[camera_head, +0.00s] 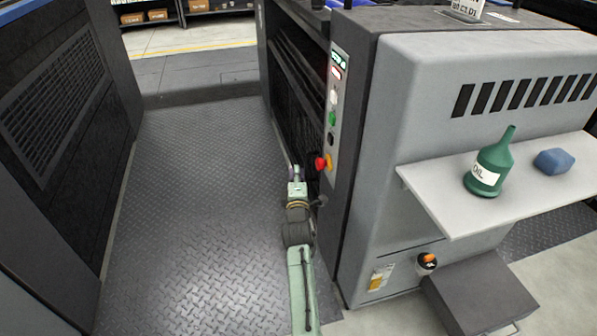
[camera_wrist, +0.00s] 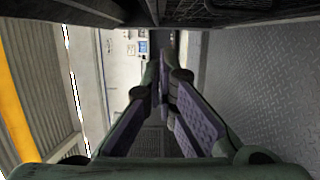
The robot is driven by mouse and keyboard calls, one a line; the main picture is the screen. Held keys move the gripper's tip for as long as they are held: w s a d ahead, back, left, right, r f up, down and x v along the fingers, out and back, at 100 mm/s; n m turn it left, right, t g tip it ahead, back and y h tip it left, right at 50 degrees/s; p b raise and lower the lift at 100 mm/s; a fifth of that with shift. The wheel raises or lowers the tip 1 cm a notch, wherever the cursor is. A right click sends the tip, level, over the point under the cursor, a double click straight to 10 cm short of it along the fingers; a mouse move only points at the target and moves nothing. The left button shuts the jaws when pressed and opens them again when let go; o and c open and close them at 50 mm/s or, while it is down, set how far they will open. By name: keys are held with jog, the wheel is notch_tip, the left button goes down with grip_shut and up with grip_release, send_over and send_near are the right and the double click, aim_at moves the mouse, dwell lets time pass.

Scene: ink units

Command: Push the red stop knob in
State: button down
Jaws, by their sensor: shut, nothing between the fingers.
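The red stop knob (camera_head: 320,163) sticks out from the lower end of the narrow control panel (camera_head: 338,100) on the grey machine. An orange-yellow part shows right beside it. My gripper (camera_head: 296,170) is just left of the knob and slightly lower in the head view, with a small gap seen between them; depth is hard to judge. Its purple-padded fingers (camera_wrist: 163,68) come together in the wrist view and hold nothing. I cannot make out the red knob in the wrist view.
White, green and dark buttons sit above the knob. A shelf (camera_head: 440,212) on the machine holds a green oil bottle (camera_head: 490,165) and a blue cloth-like lump (camera_head: 553,161). A dark cabinet (camera_head: 60,130) stands left; the tread-plate floor (camera_head: 190,210) between is clear.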

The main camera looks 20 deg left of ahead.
jog(key=p+v, duration=0.5)
jog(key=v, duration=0.4)
jog(key=shift+d+p, duration=0.25)
jog(key=shift+p, duration=0.1)
jog(key=shift+r, duration=0.15)
